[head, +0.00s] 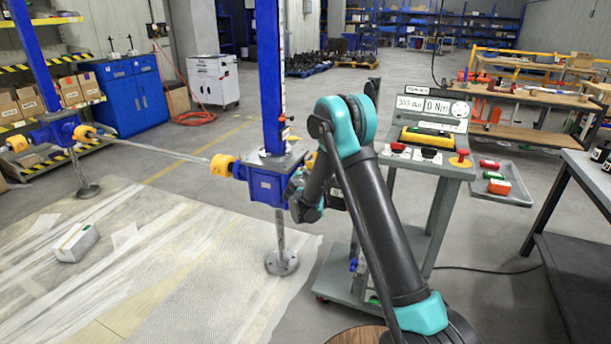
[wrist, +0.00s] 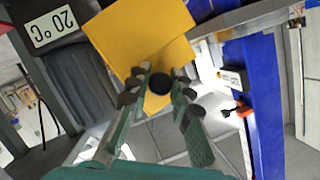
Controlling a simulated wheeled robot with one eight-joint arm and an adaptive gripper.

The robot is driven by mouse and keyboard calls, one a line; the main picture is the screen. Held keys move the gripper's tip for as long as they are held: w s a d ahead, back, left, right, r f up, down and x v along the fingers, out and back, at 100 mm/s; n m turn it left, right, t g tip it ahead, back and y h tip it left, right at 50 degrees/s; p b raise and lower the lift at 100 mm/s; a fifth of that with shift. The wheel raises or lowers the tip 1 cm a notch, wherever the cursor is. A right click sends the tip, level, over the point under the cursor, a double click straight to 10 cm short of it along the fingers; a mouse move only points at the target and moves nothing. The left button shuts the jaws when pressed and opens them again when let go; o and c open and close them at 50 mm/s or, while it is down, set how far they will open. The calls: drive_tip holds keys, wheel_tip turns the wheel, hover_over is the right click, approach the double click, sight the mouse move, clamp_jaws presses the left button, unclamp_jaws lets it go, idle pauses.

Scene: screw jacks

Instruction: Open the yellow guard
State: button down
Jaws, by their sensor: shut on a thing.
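The yellow guard (wrist: 140,38) fills the upper middle of the wrist view as a flat plate, tilted in the picture, with a round black knob (wrist: 160,83) near its lower edge. My gripper (wrist: 161,92) has a finger on each side of the knob and is shut on it. In the head view my gripper (head: 297,192) is beside the right blue screw jack (head: 265,187), partly hidden by my arm. Only a small yellow patch shows behind my wrist there; I cannot tell the guard's angle from it.
A blue column (head: 270,75) rises above the right jack. A shaft with yellow couplings (head: 222,165) joins it to the left jack (head: 60,131). A control cart (head: 425,160) with buttons stands close on the right. A white box (head: 77,243) lies on the floor sheeting.

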drive_tip(key=c, duration=1.3)
unclamp_jaws()
drive_tip(key=shift+s, duration=0.15)
drive_tip(key=v, duration=1.1)
drive_tip(key=shift+s+a+r, duration=0.1)
drive_tip(key=shift+s+r, duration=0.05)
drive_tip(key=shift+s, duration=0.25)
